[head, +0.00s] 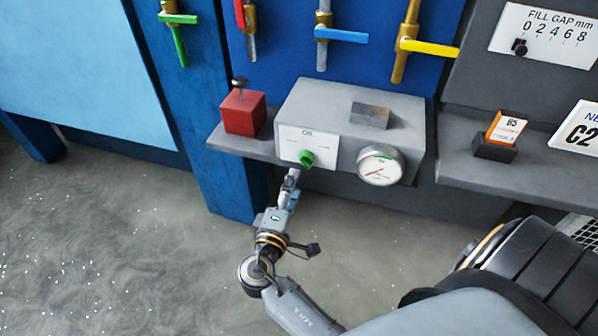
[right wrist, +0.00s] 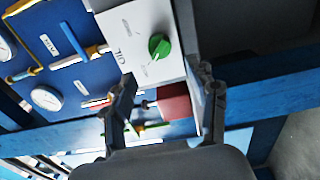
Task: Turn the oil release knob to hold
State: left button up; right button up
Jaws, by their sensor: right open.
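The green oil release knob (head: 306,158) sits on a white label plate (head: 322,146) on the front of a grey box (head: 300,103). The plate reads OIL; its smaller markings are too small to read, so I cannot tell the knob's setting. My right gripper (head: 291,178) is just below and slightly left of the knob in the head view. In the right wrist view the right gripper (right wrist: 166,82) has its fingers spread with nothing held. The knob (right wrist: 159,47) shows beyond the fingertips, apart from them. My left gripper is out of view.
A round gauge (head: 380,165) is right of the knob. A red block (head: 243,112) with a dark-topped lever stands left of the box on the grey ledge (head: 233,144). Coloured valve handles hang above, including a blue one (head: 341,36). Open floor lies below.

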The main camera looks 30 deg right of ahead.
jog(key=shift+v, duration=2.15)
notch_tip(320, 180, down, 18)
jog(key=a+n+g+y, duration=0.2)
jog(key=n+y, duration=0.1)
jog(key=y, duration=0.2)
jog(key=s+a+f+g+y, duration=0.1)
jog(key=s+f+g+y, duration=0.1)
jog(key=s+f, duration=0.5)
jog(key=s+a+f+g+y, duration=0.1)
jog(key=s+f+y, duration=0.15)
jog(key=f, duration=0.75)
jog(key=s+d+f+m+g+y, duration=0.1)
jog(key=s+f+m+g, duration=0.1)
jog(key=s+f, duration=0.3)
jog(key=s+d+f+m+g+y, duration=0.1)
jog(key=s+f+m, duration=0.3)
jog(key=s, duration=0.9)
jog(key=s+d+f+m+g+y, duration=0.2)
jog(key=s+f, duration=0.5)
jog(key=s, duration=0.2)
jog(key=shift+d+m+g, duration=0.35)
jog(key=shift+m+g, duration=0.05)
